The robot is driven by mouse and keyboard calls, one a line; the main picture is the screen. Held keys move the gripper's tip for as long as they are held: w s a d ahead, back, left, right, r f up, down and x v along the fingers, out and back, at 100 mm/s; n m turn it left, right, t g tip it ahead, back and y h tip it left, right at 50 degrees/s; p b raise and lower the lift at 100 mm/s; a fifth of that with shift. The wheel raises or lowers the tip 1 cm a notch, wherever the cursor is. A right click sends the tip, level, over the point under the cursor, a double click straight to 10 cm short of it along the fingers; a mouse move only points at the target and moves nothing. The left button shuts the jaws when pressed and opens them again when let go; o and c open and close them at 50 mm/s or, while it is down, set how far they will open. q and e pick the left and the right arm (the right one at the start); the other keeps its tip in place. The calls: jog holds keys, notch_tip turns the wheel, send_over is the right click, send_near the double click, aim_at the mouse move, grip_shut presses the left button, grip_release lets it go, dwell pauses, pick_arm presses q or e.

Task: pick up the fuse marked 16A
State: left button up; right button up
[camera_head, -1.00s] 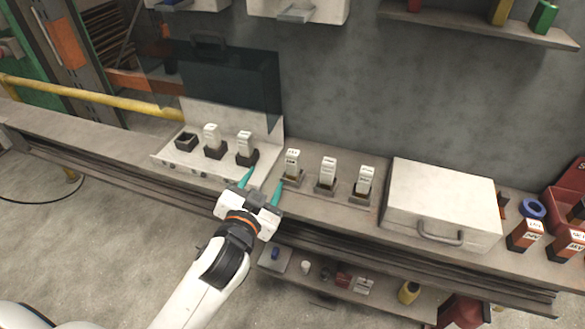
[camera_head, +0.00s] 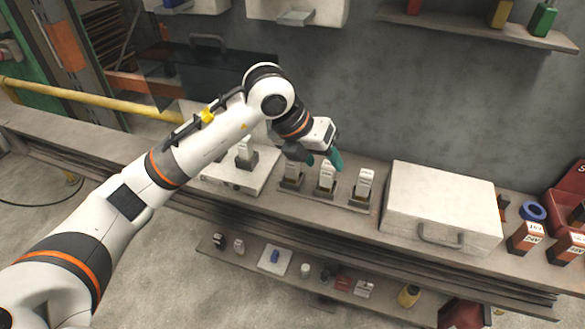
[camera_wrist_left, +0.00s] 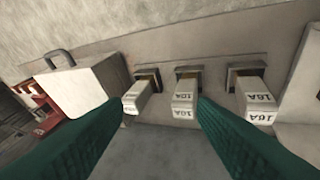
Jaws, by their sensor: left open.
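Three white fuses with dark bases stand in a row of holders on the bench: a left one (camera_head: 292,172), a middle one (camera_head: 327,176) and a right one (camera_head: 365,183). In the left wrist view the order is reversed, with labelled ends facing the camera: one at left (camera_wrist_left: 137,96), one in the middle (camera_wrist_left: 186,98) and one at right (camera_wrist_left: 257,98). The labels are small; I cannot surely tell 16A from 10A. My left gripper (camera_head: 324,162) is open above the row, near the middle fuse; its green fingers (camera_wrist_left: 161,98) flank the space beside that fuse. My right gripper is unseen.
A closed white case (camera_head: 440,200) stands right of the row. A white tray (camera_head: 240,185) with another fuse (camera_head: 246,152) lies to the left, partly behind my arm. Red boxes (camera_head: 528,236) stand at far right. A grey wall rises behind the bench.

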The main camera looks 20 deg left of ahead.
pick_arm(q)
jog(key=w+a+r+n+y, duration=0.2)
jog(key=a+y, duration=0.2)
jog(key=a, duration=0.4)
send_over(292, 169)
notch_tip(292, 169, down, 5)
jog(key=shift+t, duration=0.3)
jog(key=shift+a+p+x, duration=0.15)
jog(key=shift+p+x, duration=0.2)
jog(key=shift+x, duration=1.2)
jog(key=shift+a+p+x, duration=0.15)
jog(key=shift+p+x, duration=0.2)
jog(key=shift+x, duration=1.25)
jog(key=shift+s, duration=0.1)
jog(key=shift+c, duration=0.2)
jog(key=c, duration=1)
jog(key=shift+c, duration=0.2)
jog(key=shift+r, duration=0.1)
